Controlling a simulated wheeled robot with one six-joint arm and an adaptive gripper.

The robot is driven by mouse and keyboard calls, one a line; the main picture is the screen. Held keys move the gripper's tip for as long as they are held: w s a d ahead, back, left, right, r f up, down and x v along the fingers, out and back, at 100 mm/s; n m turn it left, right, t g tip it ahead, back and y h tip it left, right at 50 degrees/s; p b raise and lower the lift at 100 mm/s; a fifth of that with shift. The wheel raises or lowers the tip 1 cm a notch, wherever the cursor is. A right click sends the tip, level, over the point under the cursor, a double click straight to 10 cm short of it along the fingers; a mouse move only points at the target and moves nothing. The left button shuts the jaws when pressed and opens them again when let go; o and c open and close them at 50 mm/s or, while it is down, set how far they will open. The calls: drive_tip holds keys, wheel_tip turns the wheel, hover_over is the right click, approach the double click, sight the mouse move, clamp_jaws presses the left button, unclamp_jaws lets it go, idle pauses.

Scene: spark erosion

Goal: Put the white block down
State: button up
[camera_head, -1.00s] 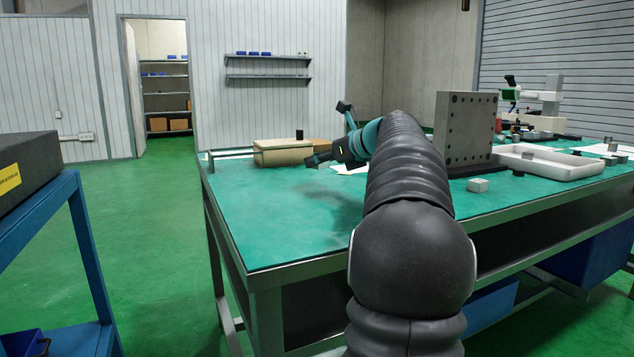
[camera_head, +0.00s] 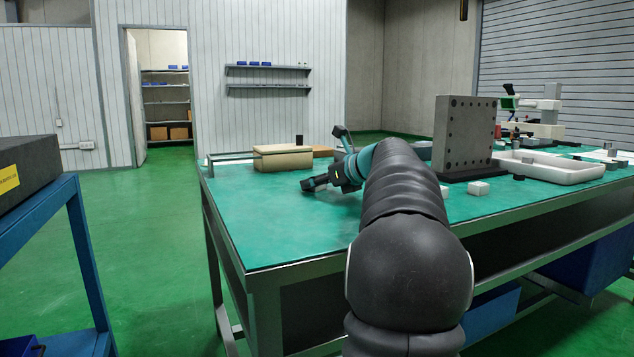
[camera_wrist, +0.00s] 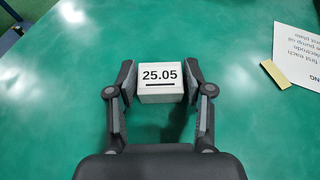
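The white block (camera_wrist: 160,84), marked "25.05", sits between the two finger pads of my gripper (camera_wrist: 161,78) in the wrist view. In the head view my gripper (camera_head: 309,185) is low over the left part of the green table (camera_head: 290,225). The block cannot be made out there. Whether its underside touches the table cannot be told.
A beige box (camera_head: 283,160) lies behind my gripper. A grey drilled plate (camera_head: 465,135) and a white tray (camera_head: 550,168) stand to the right, with small blocks nearby. A printed sheet (camera_wrist: 299,55) and a yellowish strip (camera_wrist: 275,75) lie right of the block. Table left of it is clear.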

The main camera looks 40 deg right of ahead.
drive_tip(key=shift+o, duration=0.5)
drive_tip(key=shift+r, duration=0.2)
drive_tip(key=p+v, duration=0.1)
drive_tip(key=v, duration=1.1)
drive_tip(key=shift+f+p, duration=0.1)
drive_tip(key=shift+p, duration=0.3)
